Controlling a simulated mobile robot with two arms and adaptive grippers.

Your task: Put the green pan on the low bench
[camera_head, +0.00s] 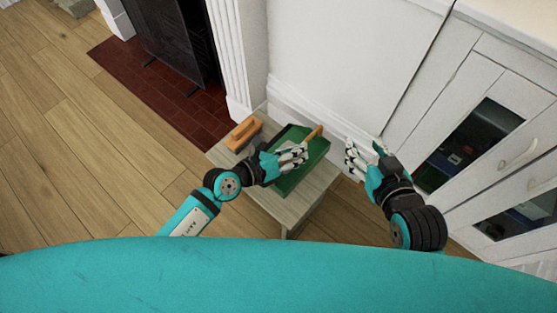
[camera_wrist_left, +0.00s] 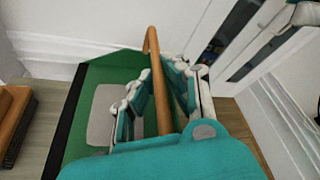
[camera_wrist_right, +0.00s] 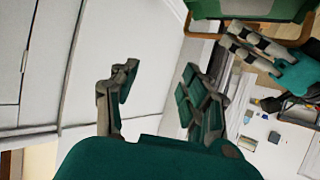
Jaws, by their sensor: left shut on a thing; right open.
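The green pan (camera_head: 314,150), a flat dustpan with a wooden handle, is over the low bench (camera_head: 308,196). Whether it touches the bench top is unclear. My left gripper (camera_head: 302,154) is shut on the pan's wooden handle (camera_wrist_left: 158,85); the handle runs between its fingers in the left wrist view, with the green pan body (camera_wrist_left: 85,100) to the left. The pan also shows at the top right of the right wrist view (camera_wrist_right: 245,8). My right gripper (camera_head: 362,158) is open and empty, right of the bench; its spread fingers show in its wrist view (camera_wrist_right: 158,85).
A wooden brush (camera_head: 243,133) lies on the bench's left end, beside the pan. A white cabinet with glass doors (camera_head: 490,110) stands on the right. A fireplace with a dark screen (camera_head: 172,40) and red tiled hearth (camera_head: 150,95) is behind left. Wooden floor (camera_head: 60,150) is clear at left.

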